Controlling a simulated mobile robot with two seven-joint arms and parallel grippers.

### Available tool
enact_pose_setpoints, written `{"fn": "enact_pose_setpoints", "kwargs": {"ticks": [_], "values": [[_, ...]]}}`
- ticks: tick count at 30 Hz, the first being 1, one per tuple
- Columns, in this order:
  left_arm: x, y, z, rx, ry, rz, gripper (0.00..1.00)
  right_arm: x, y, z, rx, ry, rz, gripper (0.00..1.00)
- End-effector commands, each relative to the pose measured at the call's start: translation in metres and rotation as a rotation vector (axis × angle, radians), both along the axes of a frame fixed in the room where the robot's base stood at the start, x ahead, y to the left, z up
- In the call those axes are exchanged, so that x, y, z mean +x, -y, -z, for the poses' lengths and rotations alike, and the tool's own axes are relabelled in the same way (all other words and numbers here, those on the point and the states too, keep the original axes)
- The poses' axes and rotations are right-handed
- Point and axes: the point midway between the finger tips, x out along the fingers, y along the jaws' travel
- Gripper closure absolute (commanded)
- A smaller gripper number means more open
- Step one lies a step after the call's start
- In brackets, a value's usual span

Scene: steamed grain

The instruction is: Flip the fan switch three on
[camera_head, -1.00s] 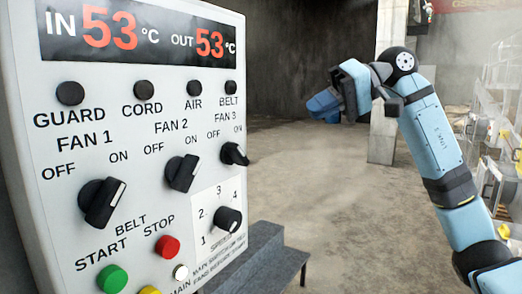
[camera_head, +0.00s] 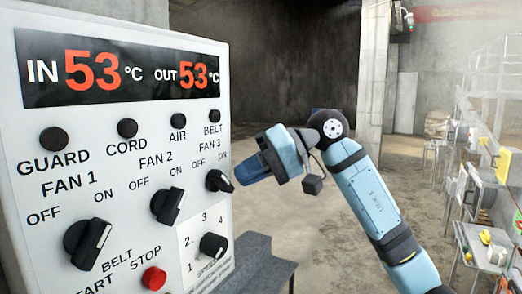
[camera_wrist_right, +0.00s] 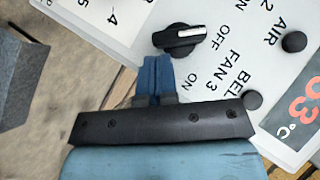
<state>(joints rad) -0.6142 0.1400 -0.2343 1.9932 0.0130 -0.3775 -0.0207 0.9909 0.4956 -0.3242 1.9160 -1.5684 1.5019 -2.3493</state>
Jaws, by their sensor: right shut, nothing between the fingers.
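The fan 3 switch is a black rotary knob (camera_head: 219,181) with a white mark, on the right side of the white control panel (camera_head: 120,130). In the right wrist view, the knob (camera_wrist_right: 180,40) has its white-marked end facing the OFF word, with ON below it. My right gripper (camera_head: 240,173) is just right of the knob in the head view. Its blue fingers (camera_wrist_right: 156,62) are shut and empty, their tips right beside the knob's edge. I cannot tell whether they touch it. My left gripper is not in view.
The fan 2 knob (camera_head: 167,205), fan 1 knob (camera_head: 88,243) and numbered selector knob (camera_head: 213,246) sit close by on the panel. A red stop button (camera_head: 154,278) is lower. A grey bench (camera_head: 255,272) stands beside the panel. Open floor lies behind my right arm.

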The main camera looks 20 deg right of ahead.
Motion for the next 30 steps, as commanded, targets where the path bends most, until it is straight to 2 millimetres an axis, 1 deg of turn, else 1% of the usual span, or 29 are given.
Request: {"fn": "enact_pose_setpoints", "kwargs": {"ticks": [4,14,17,21,30], "values": [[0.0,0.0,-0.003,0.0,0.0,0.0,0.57,-0.004,-0.004,0.004,0.001,0.0,0.0,1.0],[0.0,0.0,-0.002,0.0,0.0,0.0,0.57,-0.004,-0.004,0.005,0.001,0.0,0.0,1.0],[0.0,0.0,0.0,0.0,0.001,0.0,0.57,-0.004,-0.004,0.006,0.005,-0.003,0.0,1.0],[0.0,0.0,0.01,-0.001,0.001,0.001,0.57,-0.003,-0.004,0.01,0.029,-0.023,0.0,1.0],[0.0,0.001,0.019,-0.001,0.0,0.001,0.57,-0.003,-0.004,0.01,0.066,-0.051,0.0,1.0]]}}
